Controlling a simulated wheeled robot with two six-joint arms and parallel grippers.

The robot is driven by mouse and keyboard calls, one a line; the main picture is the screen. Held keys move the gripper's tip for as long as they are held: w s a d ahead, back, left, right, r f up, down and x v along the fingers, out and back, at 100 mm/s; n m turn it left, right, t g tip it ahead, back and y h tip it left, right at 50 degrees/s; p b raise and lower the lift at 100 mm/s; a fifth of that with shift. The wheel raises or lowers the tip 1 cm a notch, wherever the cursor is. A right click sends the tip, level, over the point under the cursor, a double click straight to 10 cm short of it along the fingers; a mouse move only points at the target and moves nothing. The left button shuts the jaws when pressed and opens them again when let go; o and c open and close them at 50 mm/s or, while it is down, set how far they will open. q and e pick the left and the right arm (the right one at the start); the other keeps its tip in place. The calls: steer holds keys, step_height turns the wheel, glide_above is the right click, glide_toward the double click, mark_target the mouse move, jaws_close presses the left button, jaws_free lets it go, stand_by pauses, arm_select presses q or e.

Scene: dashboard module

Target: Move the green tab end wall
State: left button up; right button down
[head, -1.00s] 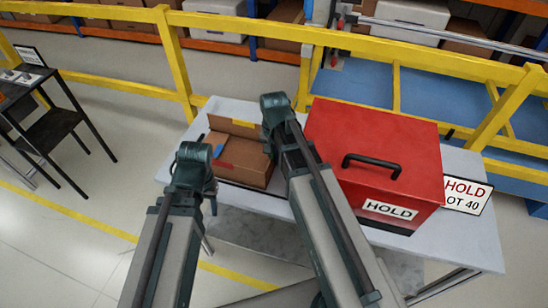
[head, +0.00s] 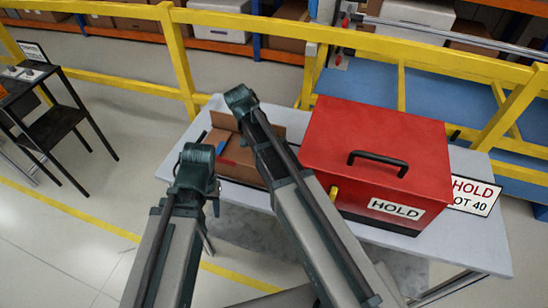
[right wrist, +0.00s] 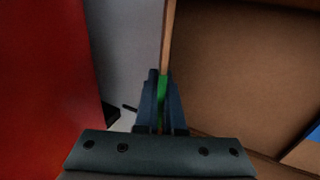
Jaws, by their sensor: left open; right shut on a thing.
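An open cardboard box (head: 236,172) stands on the table, left of the red HOLD case. Blue and red marks show on it in the head view. Its end wall with the green tab (right wrist: 162,88) shows in the right wrist view, beside the brown box interior (right wrist: 240,70); in the head view my right arm hides that end. My right gripper (right wrist: 161,80) is shut on the green tab at the wall's edge. My left gripper (head: 215,207) is open and empty, low in front of the table's left part; its fingertips are hard to make out.
A red case (head: 375,150) with a black handle and HOLD label fills the table's right part, close to my right arm. A HOLD LOT 40 sign (head: 475,195) stands beside it. A yellow rail (head: 180,70) runs behind the table (head: 480,255). A black stand (head: 55,125) is at left.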

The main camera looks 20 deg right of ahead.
steer(key=shift+w+a+f+g+h+b, duration=0.15)
steer(key=shift+a+f+g+h+b, duration=0.2)
steer(key=shift+g+h+b, duration=0.5)
steer(key=shift+r, duration=0.1)
steer(key=c, duration=1)
jaws_free()
steer(key=shift+r, duration=0.1)
